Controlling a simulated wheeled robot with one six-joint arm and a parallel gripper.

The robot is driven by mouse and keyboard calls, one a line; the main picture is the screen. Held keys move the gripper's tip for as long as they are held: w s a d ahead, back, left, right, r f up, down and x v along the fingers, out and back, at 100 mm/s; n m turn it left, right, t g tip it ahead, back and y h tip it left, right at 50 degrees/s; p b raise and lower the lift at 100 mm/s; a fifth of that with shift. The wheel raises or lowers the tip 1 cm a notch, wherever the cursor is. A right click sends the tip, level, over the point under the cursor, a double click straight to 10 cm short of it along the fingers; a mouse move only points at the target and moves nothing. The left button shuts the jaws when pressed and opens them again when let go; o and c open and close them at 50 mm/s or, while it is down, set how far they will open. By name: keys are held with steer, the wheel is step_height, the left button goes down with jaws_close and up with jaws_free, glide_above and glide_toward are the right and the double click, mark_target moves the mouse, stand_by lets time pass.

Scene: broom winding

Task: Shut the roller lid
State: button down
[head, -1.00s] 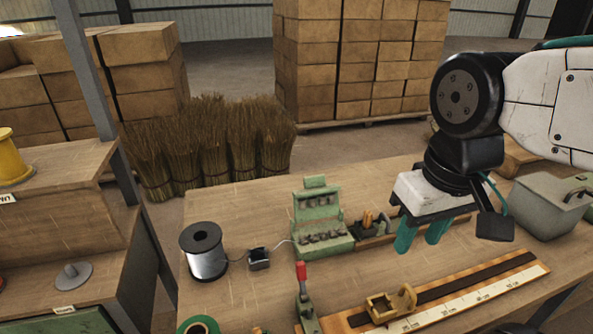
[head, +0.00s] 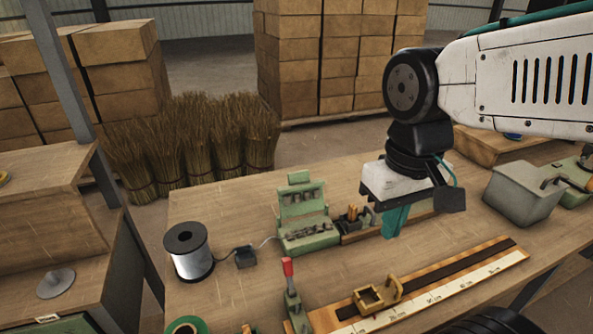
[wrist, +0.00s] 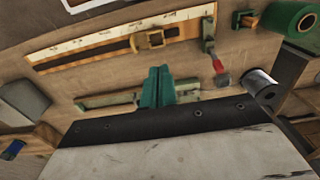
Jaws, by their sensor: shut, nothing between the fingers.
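The green roller unit (head: 306,232) stands on the bench in the head view. Its roller lid (head: 300,194) is raised at the back, and rollers show in the open front. My gripper (head: 393,222) is right of the unit, apart from it, pointing down with its teal fingers together and nothing between them. In the wrist view my gripper (wrist: 158,86) is also shut. Green parts beside the fingers there may be the unit, but the fingers and wrist hide much of it.
A wire spool (head: 188,251) stands left of the unit, with wire running through a small black block (head: 246,257). A red-handled clamp (head: 290,290) and a measuring board (head: 440,285) lie in front. A small tool holder (head: 358,224) sits between unit and gripper. A grey bin (head: 522,194) is at right.

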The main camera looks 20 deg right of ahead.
steer(key=w+a+f, duration=0.1)
steer(key=w+a, duration=0.2)
steer(key=w, duration=3.6)
step_height(320, 180, down, 10)
steer(key=s, duration=0.2)
steer(key=s+r, duration=0.1)
steer(key=s, duration=0.1)
steer(key=shift+r, duration=0.15)
steer(key=shift+d, duration=0.15)
